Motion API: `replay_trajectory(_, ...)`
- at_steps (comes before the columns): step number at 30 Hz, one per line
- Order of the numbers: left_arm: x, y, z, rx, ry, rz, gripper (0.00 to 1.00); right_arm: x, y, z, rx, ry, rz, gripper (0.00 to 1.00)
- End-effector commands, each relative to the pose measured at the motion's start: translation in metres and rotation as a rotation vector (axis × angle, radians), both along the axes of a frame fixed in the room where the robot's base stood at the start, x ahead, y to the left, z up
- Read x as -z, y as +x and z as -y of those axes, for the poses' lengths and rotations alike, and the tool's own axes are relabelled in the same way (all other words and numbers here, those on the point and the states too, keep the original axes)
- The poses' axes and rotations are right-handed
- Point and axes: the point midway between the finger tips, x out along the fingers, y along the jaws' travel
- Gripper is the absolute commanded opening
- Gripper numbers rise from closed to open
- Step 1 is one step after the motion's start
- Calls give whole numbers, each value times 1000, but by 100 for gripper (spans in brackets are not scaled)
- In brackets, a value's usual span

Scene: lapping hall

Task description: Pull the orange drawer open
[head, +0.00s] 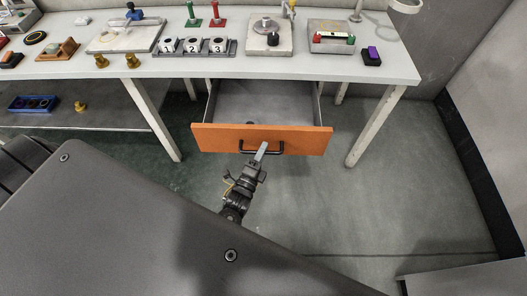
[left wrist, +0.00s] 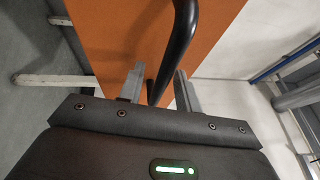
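The orange drawer (head: 220,139) hangs under the workbench and stands well out from it; its grey inside shows and looks mostly empty. Its black bar handle (head: 276,150) is on the orange front. In the left wrist view the orange front (left wrist: 125,30) is close ahead, and the black handle (left wrist: 182,35) runs down between the two grey fingers of my left gripper (left wrist: 158,80). My right gripper is not in view.
The white bench (head: 385,73) carries several small fixtures along its top. Its white legs (head: 153,120) (head: 376,125) stand either side of the drawer. A low shelf (head: 95,117) with a blue tray (head: 32,103) is at the left. The floor right of the drawer is clear.

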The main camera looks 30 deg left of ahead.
Motion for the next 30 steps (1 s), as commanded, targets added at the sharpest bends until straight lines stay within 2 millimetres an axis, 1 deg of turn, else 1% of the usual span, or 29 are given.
replay_trajectory(5, 0, 0, 0, -1, 0, 1, 34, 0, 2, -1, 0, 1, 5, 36)
replay_trajectory(8, 1, -6, 0, -1, 0, 1, 34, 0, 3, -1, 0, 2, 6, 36)
replay_trajectory(11, 5, -20, 0, 0, 0, -1, 34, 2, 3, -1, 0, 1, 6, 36)
replay_trajectory(18, 14, -68, 0, -1, 0, -3, 34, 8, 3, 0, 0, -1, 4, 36)
replay_trajectory(21, 16, -84, 1, 0, -1, -1, 34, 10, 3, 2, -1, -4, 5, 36)
replay_trajectory(25, 18, -98, 1, 0, 0, 0, 34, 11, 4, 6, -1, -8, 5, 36)
replay_trajectory(30, 18, -105, 1, -1, 0, 1, 34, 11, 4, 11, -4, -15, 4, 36)
